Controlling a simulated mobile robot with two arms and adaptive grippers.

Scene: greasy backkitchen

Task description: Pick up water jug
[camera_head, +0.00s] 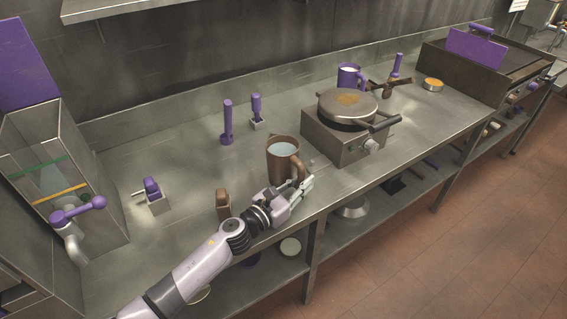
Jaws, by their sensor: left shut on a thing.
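The water jug (281,163) is a brown, open-topped jug with pale water inside. It stands roughly upright near the front edge of the steel counter, in the middle of the head view. My left gripper (299,190) reaches in from the lower left and is shut on the jug's handle, at its right front side. The fingers hide part of the handle and the jug's lower side. I cannot tell whether the base touches the counter. My right gripper is not in view.
A burner box (345,143) with a lidded pan (348,105) stands right of the jug. A small brown block (223,204) is left of it. Purple-handled tools (227,122) stand behind. A purple mug (350,77) is farther back. The counter (185,165) is clear between them.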

